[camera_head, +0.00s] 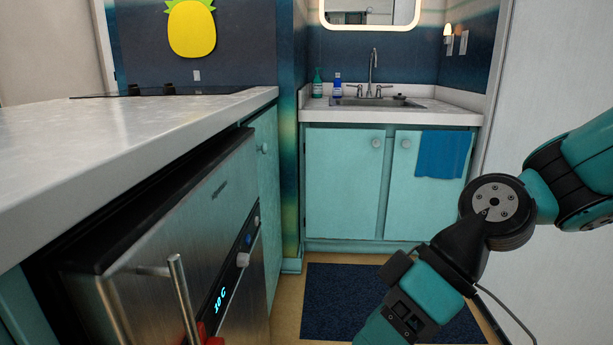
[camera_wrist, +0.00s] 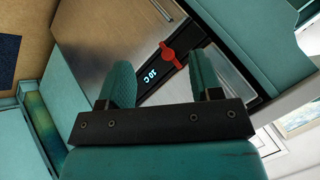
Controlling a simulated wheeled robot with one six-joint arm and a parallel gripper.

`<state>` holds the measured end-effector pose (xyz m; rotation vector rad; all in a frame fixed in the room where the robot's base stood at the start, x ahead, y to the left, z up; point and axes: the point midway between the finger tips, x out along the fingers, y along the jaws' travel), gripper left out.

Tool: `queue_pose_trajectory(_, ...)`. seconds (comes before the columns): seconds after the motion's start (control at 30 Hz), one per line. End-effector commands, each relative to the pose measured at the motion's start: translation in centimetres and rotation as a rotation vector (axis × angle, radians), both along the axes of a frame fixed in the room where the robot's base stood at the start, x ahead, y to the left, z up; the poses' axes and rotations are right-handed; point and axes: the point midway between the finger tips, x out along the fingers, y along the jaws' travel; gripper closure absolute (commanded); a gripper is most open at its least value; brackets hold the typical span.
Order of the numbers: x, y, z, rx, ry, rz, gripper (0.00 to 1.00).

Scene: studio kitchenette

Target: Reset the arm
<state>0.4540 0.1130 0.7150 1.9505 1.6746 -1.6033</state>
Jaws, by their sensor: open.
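My gripper (camera_wrist: 163,88) shows in the wrist view with its two teal fingers apart and nothing between them. In the wrist view the red knob appears just beyond the gap between the fingers; I cannot tell the exact distance. In the head view my teal and black arm reaches down at the right, and the gripper itself is out of that picture.
A white counter (camera_head: 120,135) runs above the appliance on the left. A sink cabinet (camera_head: 345,180) with a blue towel (camera_head: 443,154) stands at the back. A dark blue mat (camera_head: 345,300) lies on the floor, which looks clear. A white wall (camera_head: 550,90) is close at the right.

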Motion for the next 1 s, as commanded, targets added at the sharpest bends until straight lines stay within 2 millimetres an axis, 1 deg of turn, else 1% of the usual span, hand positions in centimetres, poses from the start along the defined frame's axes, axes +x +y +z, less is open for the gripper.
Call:
queue_pose_trajectory(0.03, -1.0, -0.7, 0.6, -0.061, -0.01, -0.026, 0.41)
queue_pose_trajectory(0.1, -2.1, -1.9, 1.0, -0.144, -0.005, -0.078, 0.41)
queue_pose_trajectory(0.4, -5.7, -6.8, 2.6, -0.378, -0.009, -0.329, 0.41)
queue_pose_trajectory(0.47, -5.5, -6.8, 4.9, -0.381, 0.0, -0.33, 0.41)
queue_pose_trajectory(0.67, -5.5, -6.8, 9.6, -0.379, 0.0, -0.327, 0.41)
queue_pose_trajectory(0.77, -5.4, -6.8, 12.5, -0.378, -0.001, -0.327, 0.41)
queue_pose_trajectory(0.87, -5.4, -6.8, 16.1, -0.377, -0.001, -0.326, 0.41)
queue_pose_trajectory(0.9, -5.4, -6.8, 17.7, -0.377, -0.001, -0.326, 0.41)
queue_pose_trajectory(0.97, -5.4, -6.8, 20.1, -0.377, -0.001, -0.325, 0.41)
queue_pose_trajectory(1.0, -5.4, -6.8, 21.6, -0.377, -0.001, -0.325, 0.41)
